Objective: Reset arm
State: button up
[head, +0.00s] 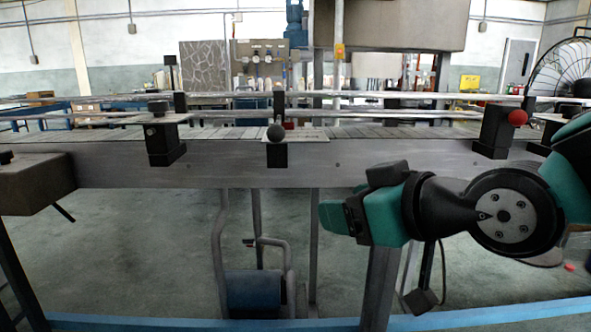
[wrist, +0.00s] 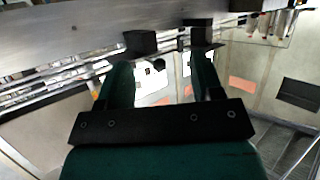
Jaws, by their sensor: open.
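My arm, teal and black, reaches in from the right of the head view, in front of the conveyor (head: 330,172). My gripper (wrist: 158,62) shows in the wrist view with its two teal fingers spread apart. Nothing is held between them; only background shows through the gap. In the head view the end of the arm points left, below the conveyor's edge, and the fingers are hard to make out there. The conveyor's metal side also crosses the top left of the wrist view (wrist: 60,30), tilted, beyond the fingertips.
A black bracket with a dark ball knob (head: 275,133) sits on the conveyor's near side. Another bracket with a red knob (head: 517,117) is at the right, above my arm. A dark box (head: 35,183) is at the left edge. A blue object (head: 252,290) stands below the conveyor.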

jog(key=s+d+f+g+h, duration=0.2)
jog(key=s+d+f+g, duration=0.15)
jog(key=s+g, duration=0.3)
jog(key=s+d+f+g+h, duration=0.1)
jog(key=s+d+f+g, duration=0.1)
jog(key=s+f+g, duration=0.45)
notch_tip(320, 180, up, 29)
jog(key=s+t+p, duration=0.1)
jog(key=p, duration=2.6)
jog(key=shift+s+m+t+h+p, duration=0.3)
jog(key=shift+t+p, duration=0.1)
